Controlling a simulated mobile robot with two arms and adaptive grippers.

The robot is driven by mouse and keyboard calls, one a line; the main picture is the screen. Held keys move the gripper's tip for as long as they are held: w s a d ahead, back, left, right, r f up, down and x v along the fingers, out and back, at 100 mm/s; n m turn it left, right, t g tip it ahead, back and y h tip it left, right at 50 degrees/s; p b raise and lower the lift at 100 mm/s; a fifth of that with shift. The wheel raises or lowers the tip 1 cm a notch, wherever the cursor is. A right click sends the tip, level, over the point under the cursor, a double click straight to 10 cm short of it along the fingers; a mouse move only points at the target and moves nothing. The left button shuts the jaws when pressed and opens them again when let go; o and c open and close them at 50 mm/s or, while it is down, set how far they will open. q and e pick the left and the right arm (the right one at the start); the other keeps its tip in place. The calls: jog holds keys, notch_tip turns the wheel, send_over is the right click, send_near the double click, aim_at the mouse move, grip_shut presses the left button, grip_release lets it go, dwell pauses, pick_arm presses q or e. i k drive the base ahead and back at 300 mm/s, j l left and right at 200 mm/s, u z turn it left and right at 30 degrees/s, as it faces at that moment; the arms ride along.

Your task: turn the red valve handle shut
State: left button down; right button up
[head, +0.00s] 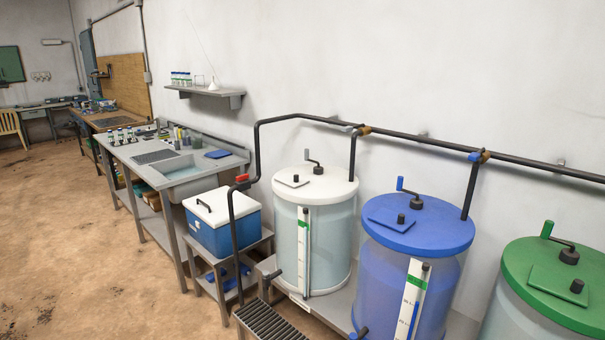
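The red valve handle (242,178) is a small red lever on the black pipe (257,150), where the pipe bends and drops beside the white-lidded tank. It is a little above and right of the blue cooler. It looks small, and its exact angle to the pipe is hard to tell. Neither of my grippers shows in the head view.
A white-lidded tank (318,187), a blue-lidded tank (420,228) and a green-lidded tank (560,265) line the wall. The blue cooler (212,232) sits on a low stand. A sink bench (130,155) stands further left. The brown floor (80,250) is open at left.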

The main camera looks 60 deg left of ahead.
aim_at(242, 178)
jog(key=i+j+u, duration=0.4)
jog(key=i, duration=0.25)
jog(key=j+u, duration=0.15)
jog(key=u, duration=1.95)
